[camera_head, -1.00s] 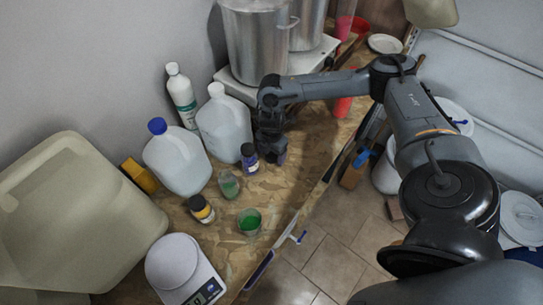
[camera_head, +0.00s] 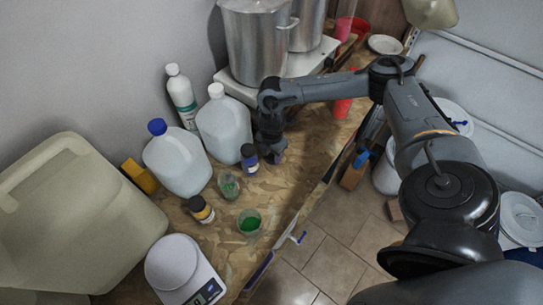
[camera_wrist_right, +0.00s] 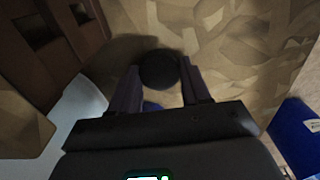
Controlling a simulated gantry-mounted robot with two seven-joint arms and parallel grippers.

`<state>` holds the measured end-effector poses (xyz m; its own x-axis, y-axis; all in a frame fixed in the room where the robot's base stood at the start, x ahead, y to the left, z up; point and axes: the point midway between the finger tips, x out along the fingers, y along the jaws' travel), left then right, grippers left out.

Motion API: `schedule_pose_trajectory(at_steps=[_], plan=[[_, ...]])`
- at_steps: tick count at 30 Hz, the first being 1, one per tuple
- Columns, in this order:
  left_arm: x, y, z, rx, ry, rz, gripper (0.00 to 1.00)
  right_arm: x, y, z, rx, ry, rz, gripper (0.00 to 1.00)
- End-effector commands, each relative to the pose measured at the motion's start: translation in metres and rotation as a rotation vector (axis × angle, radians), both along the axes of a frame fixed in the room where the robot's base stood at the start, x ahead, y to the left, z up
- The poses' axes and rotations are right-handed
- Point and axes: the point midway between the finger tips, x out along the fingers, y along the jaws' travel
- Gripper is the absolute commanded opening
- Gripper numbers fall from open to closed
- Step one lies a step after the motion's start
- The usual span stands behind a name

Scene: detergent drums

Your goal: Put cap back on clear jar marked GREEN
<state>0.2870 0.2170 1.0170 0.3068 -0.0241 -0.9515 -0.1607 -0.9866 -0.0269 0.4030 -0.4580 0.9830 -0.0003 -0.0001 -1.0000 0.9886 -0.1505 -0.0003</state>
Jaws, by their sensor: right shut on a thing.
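Two small clear vessels with green stand on the wooden worktop: a clear jar (camera_head: 229,186) with green on it and, nearer the front edge, a clear cup-like vessel (camera_head: 250,223) with green inside. No marking is readable on either. My right gripper (camera_head: 276,155) is low over the worktop, just right of a blue-labelled bottle (camera_head: 249,158) with a black top. In the right wrist view my fingers (camera_wrist_right: 160,88) are shut around a round black cap-like thing (camera_wrist_right: 158,68), with a little blue below it. Whether it is a loose cap or a bottle's top I cannot tell. My left gripper is out of view.
Behind stand large translucent jugs (camera_head: 178,160), (camera_head: 224,127) and a white bottle (camera_head: 182,98). A dark-capped bottle (camera_head: 200,209) and a scale (camera_head: 182,270) are to the left. Metal pots (camera_head: 257,47) stand at the back. The worktop's right edge drops to floor.

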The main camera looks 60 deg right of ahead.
Motion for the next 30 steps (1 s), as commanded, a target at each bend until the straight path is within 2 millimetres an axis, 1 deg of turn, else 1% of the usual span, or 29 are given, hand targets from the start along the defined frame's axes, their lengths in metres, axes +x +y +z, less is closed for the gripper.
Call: schedule_pose_trajectory(at_steps=[5, 8, 11, 14, 16, 30], plan=[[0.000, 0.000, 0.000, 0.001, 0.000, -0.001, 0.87, 0.000, 0.000, 0.002, 0.000, -0.001, 0.000, 0.15], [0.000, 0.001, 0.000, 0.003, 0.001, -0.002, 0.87, 0.000, 0.000, 0.007, 0.000, -0.001, 0.001, 0.15], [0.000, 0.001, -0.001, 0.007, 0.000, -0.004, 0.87, 0.001, 0.000, 0.015, 0.001, -0.002, 0.001, 0.15], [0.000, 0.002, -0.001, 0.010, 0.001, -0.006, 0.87, 0.001, 0.000, 0.028, 0.002, -0.002, 0.001, 0.15], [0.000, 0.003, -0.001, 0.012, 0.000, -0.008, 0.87, 0.001, 0.000, 0.040, 0.000, -0.004, 0.001, 0.15], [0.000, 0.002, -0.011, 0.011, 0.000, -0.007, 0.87, -0.056, -0.061, 0.088, -0.003, 0.000, -0.003, 0.15]])
